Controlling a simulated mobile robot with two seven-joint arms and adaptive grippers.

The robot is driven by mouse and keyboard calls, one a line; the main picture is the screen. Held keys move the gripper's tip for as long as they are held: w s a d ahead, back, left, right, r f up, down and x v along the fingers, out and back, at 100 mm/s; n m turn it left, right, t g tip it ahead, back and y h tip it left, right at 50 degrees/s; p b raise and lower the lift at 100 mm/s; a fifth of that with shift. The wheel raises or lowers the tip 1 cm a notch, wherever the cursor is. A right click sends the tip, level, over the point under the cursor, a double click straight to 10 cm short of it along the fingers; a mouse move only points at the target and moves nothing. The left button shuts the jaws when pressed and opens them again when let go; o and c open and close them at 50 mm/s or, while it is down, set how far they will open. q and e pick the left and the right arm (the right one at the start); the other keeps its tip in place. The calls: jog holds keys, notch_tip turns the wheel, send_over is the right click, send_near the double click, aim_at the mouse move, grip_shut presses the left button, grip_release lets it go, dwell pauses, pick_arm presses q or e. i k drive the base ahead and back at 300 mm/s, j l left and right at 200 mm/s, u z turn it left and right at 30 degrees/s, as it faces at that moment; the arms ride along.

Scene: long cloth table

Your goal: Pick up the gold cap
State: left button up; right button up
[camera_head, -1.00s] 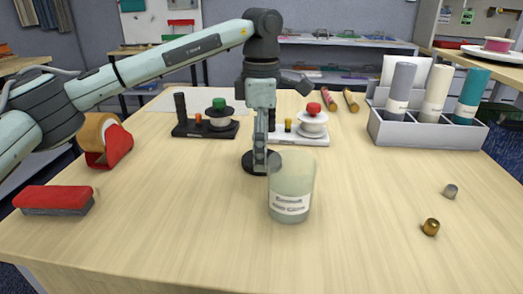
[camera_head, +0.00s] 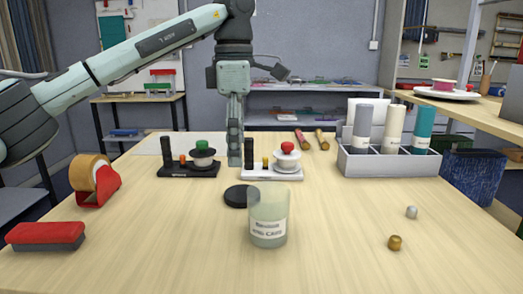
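The gold cap (camera_head: 395,243) lies on the right side of the table, toward the front. A silver cap (camera_head: 411,212) lies just behind it. My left gripper (camera_head: 236,163) hangs pointing down above the middle of the table, far to the left of the gold cap. Its fingers look close together, but whether they are shut is unclear. A labelled, see-through jar (camera_head: 268,220) stands upright in front of it. A round black lid (camera_head: 237,195) lies flat beside the jar. My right gripper is not in view.
A grey rack (camera_head: 390,163) with several rolls stands at the back right. Two small stands, one black (camera_head: 188,170) and one white (camera_head: 272,173), are at the back middle. A tape dispenser (camera_head: 95,183) and a red-topped eraser (camera_head: 46,236) are at the left.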

aim_at(394, 242)
jog(key=k, duration=1.8)
